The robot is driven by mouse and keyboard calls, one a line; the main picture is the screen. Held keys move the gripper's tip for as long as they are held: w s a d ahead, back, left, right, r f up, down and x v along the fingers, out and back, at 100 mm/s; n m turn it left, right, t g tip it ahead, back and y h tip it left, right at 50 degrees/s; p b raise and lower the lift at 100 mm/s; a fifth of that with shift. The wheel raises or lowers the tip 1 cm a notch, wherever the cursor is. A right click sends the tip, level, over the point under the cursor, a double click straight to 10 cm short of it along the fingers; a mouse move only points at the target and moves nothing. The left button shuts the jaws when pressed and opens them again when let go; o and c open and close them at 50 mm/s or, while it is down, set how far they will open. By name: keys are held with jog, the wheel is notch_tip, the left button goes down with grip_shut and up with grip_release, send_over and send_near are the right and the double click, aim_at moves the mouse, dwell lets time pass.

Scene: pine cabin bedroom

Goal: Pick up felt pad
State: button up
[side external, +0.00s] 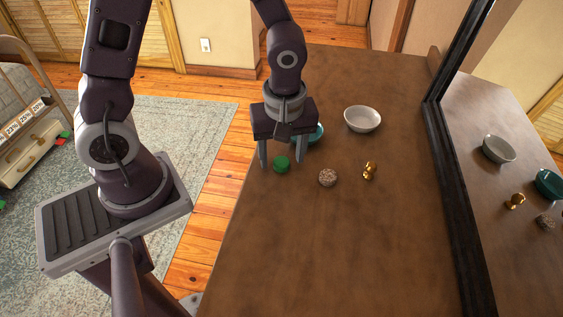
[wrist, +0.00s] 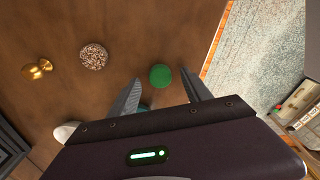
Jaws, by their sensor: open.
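A small round green pad (side external: 282,165), which I take as the felt pad, lies flat on the brown tabletop (side external: 300,250) near its left edge. My gripper (side external: 281,160) points down over it, open and empty. In the wrist view the green pad (wrist: 160,77) shows between the two fingertips (wrist: 160,82), with a gap on each side. Its height under the fingertips is hard to judge. A speckled brown round piece (side external: 327,178) lies to the right of the pad; it also shows in the wrist view (wrist: 94,57).
A gold knob (side external: 370,170) stands right of the speckled piece. A white bowl (side external: 362,120) sits farther back. A teal bowl (side external: 319,133) is partly hidden behind my gripper. A dark-framed mirror (side external: 447,150) borders the table's right side. The near tabletop is clear.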

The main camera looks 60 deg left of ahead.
jog(key=shift+f, duration=0.35)
grip_shut()
jog(key=shift+r, duration=0.1)
